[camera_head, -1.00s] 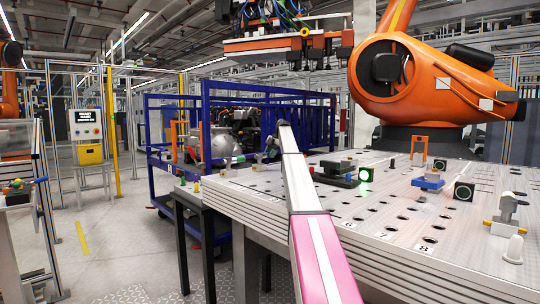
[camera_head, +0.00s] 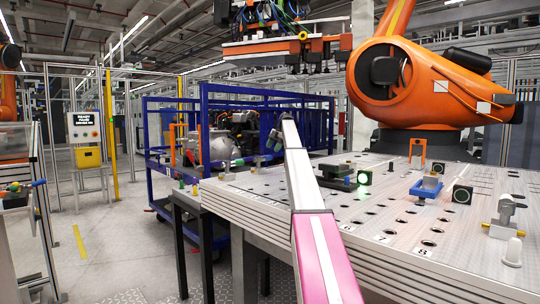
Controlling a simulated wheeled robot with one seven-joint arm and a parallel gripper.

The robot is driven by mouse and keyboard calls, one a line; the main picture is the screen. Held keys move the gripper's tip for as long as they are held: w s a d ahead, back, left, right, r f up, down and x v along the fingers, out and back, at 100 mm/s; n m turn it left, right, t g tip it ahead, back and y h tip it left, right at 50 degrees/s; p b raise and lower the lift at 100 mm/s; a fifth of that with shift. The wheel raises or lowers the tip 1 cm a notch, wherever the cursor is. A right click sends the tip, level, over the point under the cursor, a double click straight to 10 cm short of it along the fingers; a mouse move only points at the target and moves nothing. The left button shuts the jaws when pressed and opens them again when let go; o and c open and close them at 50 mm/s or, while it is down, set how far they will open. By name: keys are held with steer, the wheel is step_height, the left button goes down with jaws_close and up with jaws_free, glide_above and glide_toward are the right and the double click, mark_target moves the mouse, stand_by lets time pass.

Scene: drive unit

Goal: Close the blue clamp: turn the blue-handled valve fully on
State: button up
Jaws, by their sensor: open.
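My arm reaches from the bottom middle towards the table's far left edge. My gripper (camera_head: 270,143) is small and dark at its far end; it is open, and its fingertips are hard to make out. A teal-and-green handle-like piece (camera_head: 240,162) lies just left of and below it; I cannot tell whether they touch or if this is the valve. A blue clamp (camera_head: 427,189) with a grey upper part stands on the table, far right of my gripper. Another small blue handle (camera_head: 39,182) shows on a stand at the left edge.
The perforated metal table (camera_head: 390,210) fills the right. It bears a dark fixture (camera_head: 335,172), a black block with a green light (camera_head: 365,178) and a grey clamp (camera_head: 505,212). A blue cage cart (camera_head: 205,120) stands behind. An orange robot (camera_head: 430,80) stands beyond.

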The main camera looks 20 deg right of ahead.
steer(key=v, duration=0.4)
steer(key=shift+d+r, duration=0.1)
steer(key=shift+r, duration=0.1)
